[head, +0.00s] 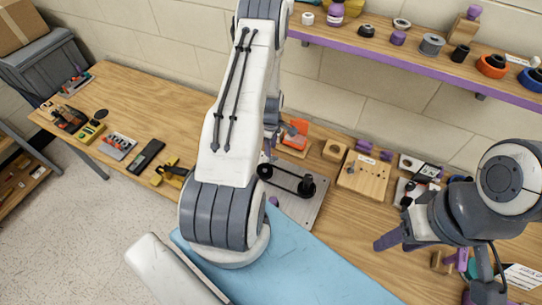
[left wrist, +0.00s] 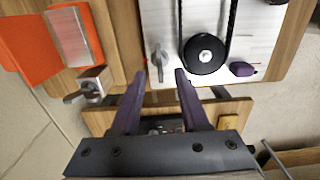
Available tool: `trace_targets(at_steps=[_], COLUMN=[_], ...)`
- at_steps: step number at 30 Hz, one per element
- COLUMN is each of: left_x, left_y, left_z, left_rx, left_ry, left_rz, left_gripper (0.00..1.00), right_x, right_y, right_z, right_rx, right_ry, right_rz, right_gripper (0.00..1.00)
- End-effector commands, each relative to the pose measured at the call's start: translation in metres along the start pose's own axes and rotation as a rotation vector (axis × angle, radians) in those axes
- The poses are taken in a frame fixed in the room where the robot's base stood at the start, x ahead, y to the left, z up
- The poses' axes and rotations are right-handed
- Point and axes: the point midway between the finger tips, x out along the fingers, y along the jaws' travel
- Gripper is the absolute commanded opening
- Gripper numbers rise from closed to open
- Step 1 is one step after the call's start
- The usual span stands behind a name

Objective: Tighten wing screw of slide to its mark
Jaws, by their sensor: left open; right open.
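In the left wrist view a grey wing screw (left wrist: 160,64) stands on a silver metal plate (left wrist: 168,20), beside a black pulley (left wrist: 204,54) with a belt. A small red mark (left wrist: 145,62) shows just left of the screw. My left gripper (left wrist: 161,76) is open, its purple fingertips on either side of the screw in the picture; I cannot tell whether they touch it. In the head view my left arm hides the screw and most of that gripper. The plate (head: 312,208) lies on the bench there. My right gripper (head: 390,239) is open above the bench at right.
A second grey lever (left wrist: 84,92) on a metal block and an orange part (left wrist: 28,42) lie left of the plate. A purple knob (left wrist: 243,69) sits right of the pulley. A blue mat (head: 330,260) lies in front; a loaded shelf (head: 400,54) hangs behind.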

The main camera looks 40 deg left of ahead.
Motion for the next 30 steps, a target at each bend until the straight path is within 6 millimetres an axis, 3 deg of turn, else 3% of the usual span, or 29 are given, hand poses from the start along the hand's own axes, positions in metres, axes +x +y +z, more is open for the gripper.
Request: trace_targets(at_steps=[15,27,28,30], left_x=[0.056,0.05,0.05,0.05], left_y=[0.0,0.0,0.0,0.0], left_z=[0.0,0.0,0.0,0.0], left_rx=[0.001,0.001,0.001,0.001], left_ry=[0.0,0.0,0.0,0.0], left_rz=[0.001,0.0,0.0,0.0], left_gripper=[0.45,0.45,0.41,0.14], right_x=[0.036,0.034,0.034,0.034], right_y=[0.003,0.002,0.002,0.002], right_z=[0.002,0.002,0.002,0.002], right_rx=[0.003,0.003,0.003,0.003], right_ry=[0.0,0.0,0.0,0.0], right_rz=[0.0,0.0,0.0,0.0], right_gripper=[0.5,0.5,0.5,0.5])
